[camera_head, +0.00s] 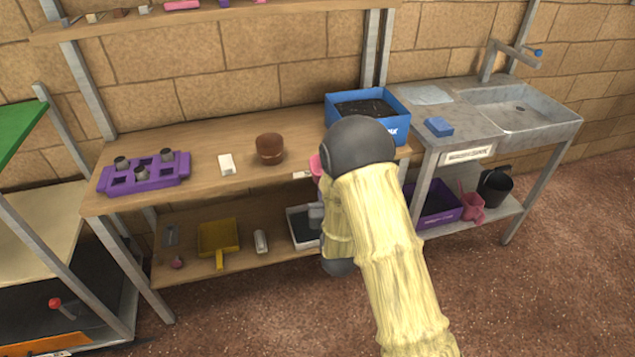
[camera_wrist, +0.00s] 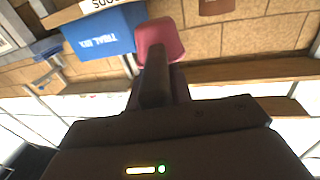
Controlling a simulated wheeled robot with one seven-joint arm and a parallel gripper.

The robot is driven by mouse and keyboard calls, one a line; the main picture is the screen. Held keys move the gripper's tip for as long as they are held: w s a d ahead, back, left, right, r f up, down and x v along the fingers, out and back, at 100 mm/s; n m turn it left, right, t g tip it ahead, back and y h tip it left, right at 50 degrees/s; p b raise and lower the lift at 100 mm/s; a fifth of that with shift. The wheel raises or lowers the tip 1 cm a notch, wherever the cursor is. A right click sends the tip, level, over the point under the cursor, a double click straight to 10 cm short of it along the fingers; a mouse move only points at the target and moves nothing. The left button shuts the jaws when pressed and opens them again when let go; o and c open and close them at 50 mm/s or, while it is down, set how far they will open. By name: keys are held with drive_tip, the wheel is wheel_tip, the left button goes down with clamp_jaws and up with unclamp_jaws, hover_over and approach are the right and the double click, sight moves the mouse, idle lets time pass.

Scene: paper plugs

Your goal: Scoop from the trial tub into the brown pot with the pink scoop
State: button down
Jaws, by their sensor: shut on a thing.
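The trial tub (camera_head: 397,131) is a blue open box of dark mix at the right end of the wooden bench. The brown pot (camera_head: 269,150) stands upright on the bench, left of the tub. In the wrist view my gripper (camera_wrist: 155,78) is shut on the pink scoop (camera_wrist: 160,40), whose bowl sticks out beyond the fingers. In the head view my arm hides the gripper and most of the scoop; a pink sliver (camera_head: 315,165) shows left of the arm.
A purple tray (camera_head: 145,182) with several small grey pots and a white block (camera_head: 227,165) lie left of the brown pot. A steel sink (camera_head: 525,108) with a blue sponge (camera_head: 438,127) adjoins on the right. A yellow dustpan (camera_head: 218,238) lies on the lower shelf.

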drive_tip(key=s+d+f+m+h, duration=0.2)
drive_tip(key=s+d+f+h, duration=0.1)
drive_tip(key=d, duration=0.3)
drive_tip(key=s+d+f+m+h, duration=0.2)
drive_tip(key=s+d+f+h, duration=0.1)
drive_tip(key=d+f, duration=0.2)
drive_tip(key=shift+d+g+h, duration=0.4)
drive_tip(key=shift+d, duration=0.4)
drive_tip(key=shift+w, duration=0.1)
